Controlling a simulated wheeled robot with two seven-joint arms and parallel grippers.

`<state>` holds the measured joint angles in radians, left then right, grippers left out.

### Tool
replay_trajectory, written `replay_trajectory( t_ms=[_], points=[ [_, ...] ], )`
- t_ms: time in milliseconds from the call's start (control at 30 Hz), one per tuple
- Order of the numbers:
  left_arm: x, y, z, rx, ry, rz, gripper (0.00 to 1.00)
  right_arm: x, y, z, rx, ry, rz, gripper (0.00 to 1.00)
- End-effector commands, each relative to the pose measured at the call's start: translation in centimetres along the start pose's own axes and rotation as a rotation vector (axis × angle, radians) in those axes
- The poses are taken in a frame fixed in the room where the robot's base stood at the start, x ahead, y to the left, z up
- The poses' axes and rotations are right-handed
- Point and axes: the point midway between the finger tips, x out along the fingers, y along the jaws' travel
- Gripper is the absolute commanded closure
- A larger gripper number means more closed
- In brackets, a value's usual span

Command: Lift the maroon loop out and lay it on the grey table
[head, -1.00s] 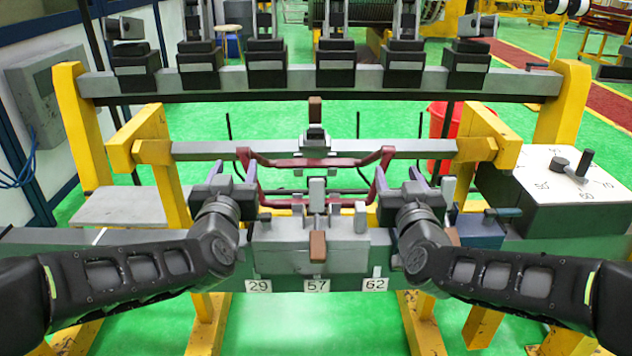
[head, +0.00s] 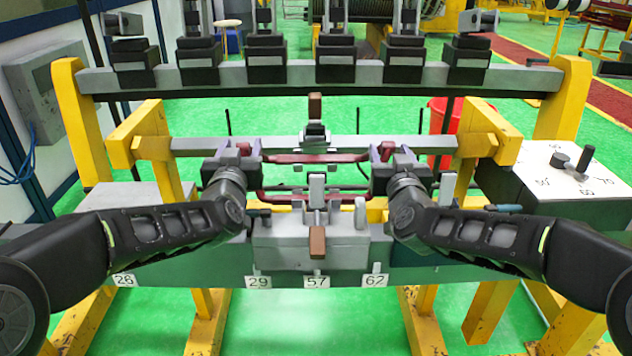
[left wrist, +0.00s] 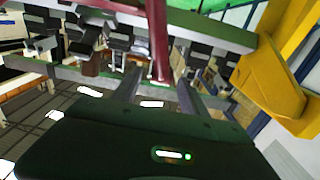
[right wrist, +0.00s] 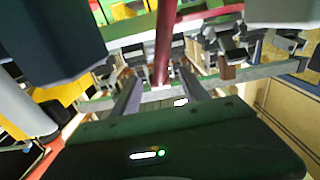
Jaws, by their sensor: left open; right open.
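The maroon loop (head: 315,158) spans the middle of the winding machine, behind the grey block with the clamps. Its lower bar runs behind the upright grey clamp post. My left gripper (head: 243,150) is at the loop's left side and my right gripper (head: 384,151) at its right side. In the left wrist view the loop's bar (left wrist: 159,45) comes down between the two open fingers. In the right wrist view the bar (right wrist: 164,45) also lies between the open fingers. Neither gripper is visibly closed on it. A grey table top (head: 125,198) lies at the left, partly behind my left arm.
The grey clamp block (head: 305,245) with brown-tipped levers stands at the front centre. A grey crossbar (head: 345,143) runs between yellow posts behind the loop. A control box with a dial (head: 545,190) stands at the right. A red bin (head: 445,118) is behind.

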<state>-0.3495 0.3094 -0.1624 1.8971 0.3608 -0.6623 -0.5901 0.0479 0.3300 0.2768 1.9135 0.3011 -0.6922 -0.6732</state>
Motion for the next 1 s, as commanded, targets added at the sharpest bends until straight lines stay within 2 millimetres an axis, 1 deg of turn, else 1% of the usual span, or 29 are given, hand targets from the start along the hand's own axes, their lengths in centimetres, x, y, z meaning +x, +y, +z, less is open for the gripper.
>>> replay_trajectory(
  t_ms=[200,800,833,1000],
  points=[
    [0.0,-0.01,0.01,0.0,0.0,0.0,0.5,0.0,0.0,0.02,0.0,0.0,0.0,0.48],
    [-0.03,-0.03,0.02,0.0,0.0,0.0,0.99,-0.02,0.04,0.03,0.0,0.0,0.001,0.98],
    [-0.02,-0.04,0.02,0.0,0.0,-0.001,1.0,-0.02,0.05,0.03,0.0,-0.001,0.001,1.0],
    [-0.02,-0.06,0.02,0.001,0.0,-0.001,1.0,-0.02,0.06,0.04,0.0,-0.001,0.001,1.0]
  ],
)
